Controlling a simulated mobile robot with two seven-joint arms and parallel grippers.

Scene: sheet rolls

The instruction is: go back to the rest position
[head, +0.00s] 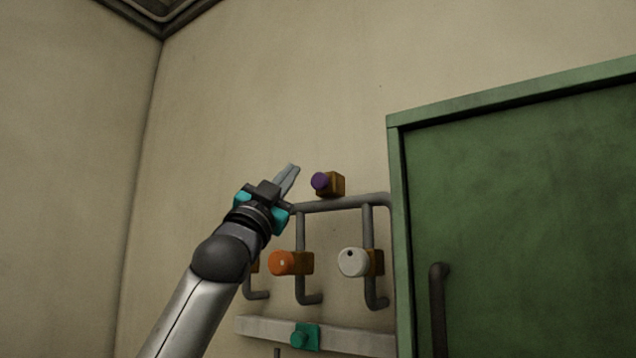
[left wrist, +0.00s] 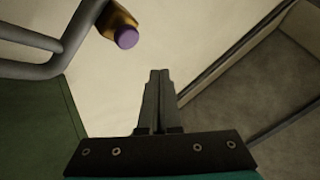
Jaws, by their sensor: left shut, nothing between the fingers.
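My left gripper (head: 292,172) is raised in front of the wall in the head view, its fingers pointing up and to the right. The fingers are together with nothing between them, as the left wrist view also shows (left wrist: 158,75). The fingertips are just left of a purple knob (head: 320,181) on a brass block. In the left wrist view the purple knob (left wrist: 127,38) is up and to the left of the fingers, apart from them. My right gripper is in neither view.
Grey pipes (head: 340,204) carry an orange knob (head: 283,262) and a white knob (head: 352,261) below the gripper. A green cabinet (head: 520,220) stands at right. The wall (head: 240,90) above and left is clear.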

